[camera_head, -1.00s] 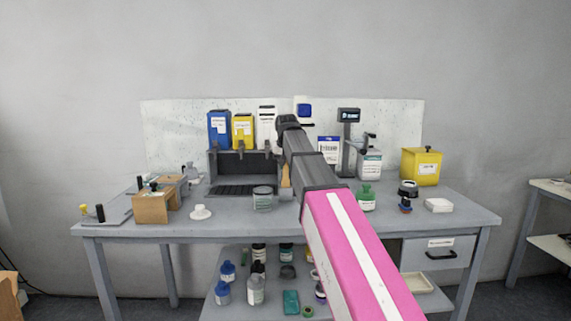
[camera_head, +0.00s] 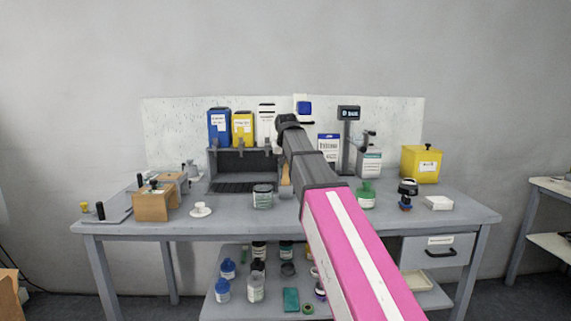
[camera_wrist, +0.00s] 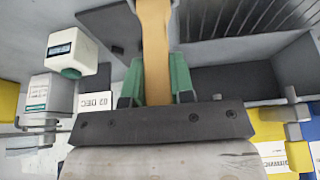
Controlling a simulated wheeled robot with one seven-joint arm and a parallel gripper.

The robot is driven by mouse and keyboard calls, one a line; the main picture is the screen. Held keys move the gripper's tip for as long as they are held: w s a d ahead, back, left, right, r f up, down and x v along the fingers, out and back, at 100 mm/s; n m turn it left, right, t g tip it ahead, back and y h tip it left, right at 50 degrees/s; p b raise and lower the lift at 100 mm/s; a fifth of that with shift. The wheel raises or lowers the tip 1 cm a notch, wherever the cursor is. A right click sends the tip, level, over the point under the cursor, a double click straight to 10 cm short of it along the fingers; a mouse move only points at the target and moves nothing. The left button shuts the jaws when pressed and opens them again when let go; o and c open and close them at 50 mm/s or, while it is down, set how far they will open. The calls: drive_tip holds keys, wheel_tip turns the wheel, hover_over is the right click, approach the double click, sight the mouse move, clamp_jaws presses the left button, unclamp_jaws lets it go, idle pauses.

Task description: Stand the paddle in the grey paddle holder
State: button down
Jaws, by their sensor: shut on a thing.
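My gripper (camera_wrist: 154,84) has green fingers in the wrist view, shut on the tan wooden paddle (camera_wrist: 155,35). The paddle runs from between the fingers out past the top edge of that view, so its far end is out of sight. In the head view a tan strip of the paddle (camera_head: 285,176) shows just left of my arm, by the right side of the dark dispenser bay. The gripper itself is hidden behind my arm there. I cannot pick out the grey paddle holder with certainty in either view.
A dark bay with a slatted tray (camera_head: 238,188) stands under blue (camera_head: 219,127) and yellow (camera_head: 242,129) containers. A jar (camera_head: 263,197) stands before it. A wooden block (camera_head: 153,206) and white dish (camera_head: 200,210) are to the left. A green-capped bottle (camera_head: 366,196) is right of my arm.

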drive_tip(key=shift+f, duration=0.75)
idle(1.4)
drive_tip(key=c, duration=1.2)
unclamp_jaws()
drive_tip(key=shift+r, duration=0.1)
drive_tip(key=shift+r, duration=0.95)
drive_tip(key=o, duration=1.1)
drive_tip(key=shift+o, duration=0.2)
